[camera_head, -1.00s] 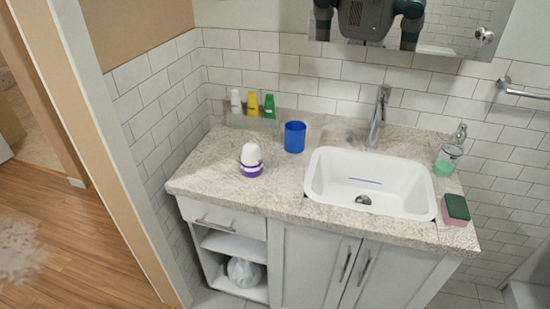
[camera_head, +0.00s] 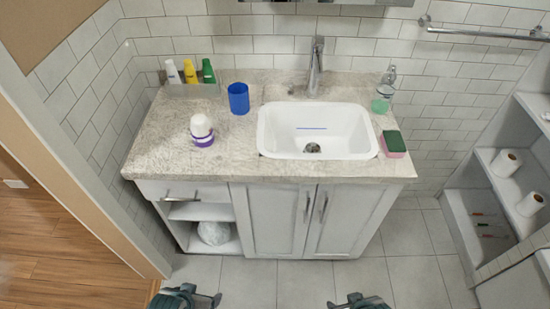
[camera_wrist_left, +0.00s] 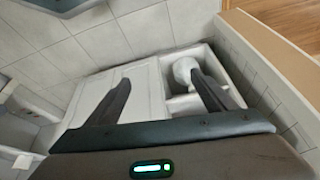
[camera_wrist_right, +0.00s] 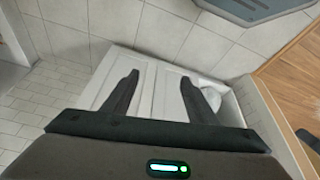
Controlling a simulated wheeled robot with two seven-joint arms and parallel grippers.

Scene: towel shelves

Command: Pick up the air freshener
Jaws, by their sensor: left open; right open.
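The air freshener (camera_head: 201,129), white and rounded on top with a purple base, stands upright on the left part of the stone counter (camera_head: 165,150). My left gripper (camera_head: 204,301) is at the bottom of the head view, open and empty, below and in front of the cabinet; its spread fingers show in the left wrist view (camera_wrist_left: 160,98). My right gripper (camera_head: 345,304) is also at the bottom edge, further right, open and empty; its fingers show in the right wrist view (camera_wrist_right: 157,92). Both are well apart from the air freshener.
A blue cup (camera_head: 238,98) stands right of the air freshener. Several bottles (camera_head: 190,72) stand in a holder behind it. The sink (camera_head: 270,131), a soap dispenser (camera_head: 384,92) and a sponge (camera_head: 394,143) are to the right. Floor (camera_head: 280,280) before the cabinet is clear.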

